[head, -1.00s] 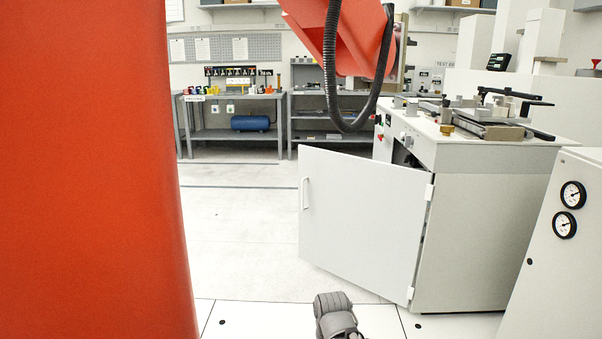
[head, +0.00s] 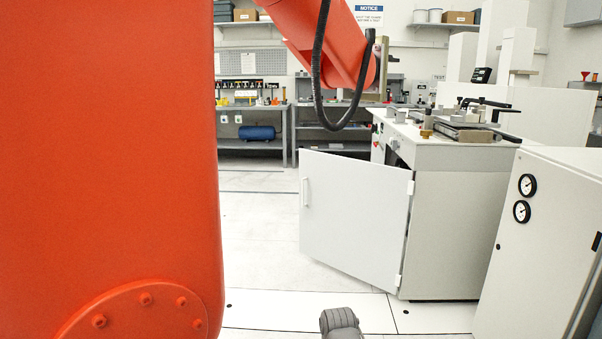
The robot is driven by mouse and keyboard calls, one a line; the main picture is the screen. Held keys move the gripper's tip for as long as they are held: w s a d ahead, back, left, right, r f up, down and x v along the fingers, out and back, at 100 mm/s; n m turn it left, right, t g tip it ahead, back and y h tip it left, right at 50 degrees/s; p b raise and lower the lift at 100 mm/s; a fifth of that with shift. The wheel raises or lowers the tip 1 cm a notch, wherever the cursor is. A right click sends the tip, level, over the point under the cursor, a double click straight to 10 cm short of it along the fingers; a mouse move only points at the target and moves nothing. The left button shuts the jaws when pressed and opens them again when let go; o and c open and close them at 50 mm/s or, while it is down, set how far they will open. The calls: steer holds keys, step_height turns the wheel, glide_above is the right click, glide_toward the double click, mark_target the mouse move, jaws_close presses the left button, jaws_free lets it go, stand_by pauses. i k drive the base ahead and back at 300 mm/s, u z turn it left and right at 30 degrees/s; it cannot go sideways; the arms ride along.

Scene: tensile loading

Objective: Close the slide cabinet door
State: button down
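The slide cabinet door (head: 350,218) is a plain white panel in the head view. It stands open, swung out from the cabinet (head: 455,235) on hinges along its right edge. A white bar handle (head: 306,192) is on its free left edge. The cabinet's opening is mostly hidden behind the door. An orange link of my arm with a black hose hangs at the top, behind and above the door.
Clamps and metal fixtures (head: 455,131) lie on the cabinet top. A white unit with two gauges (head: 545,225) stands close on the right. A workbench (head: 250,120) with tools is at the back. The floor left of the door is clear.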

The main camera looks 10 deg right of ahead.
mark_target(352, 213)
steer(key=z, duration=0.2)
steer(key=i, duration=0.5)
steer(key=z, duration=0.55)
steer(key=i, duration=1.6)
steer(key=u, duration=0.35)
steer(key=i, duration=1.05)
steer(key=u, duration=0.4)
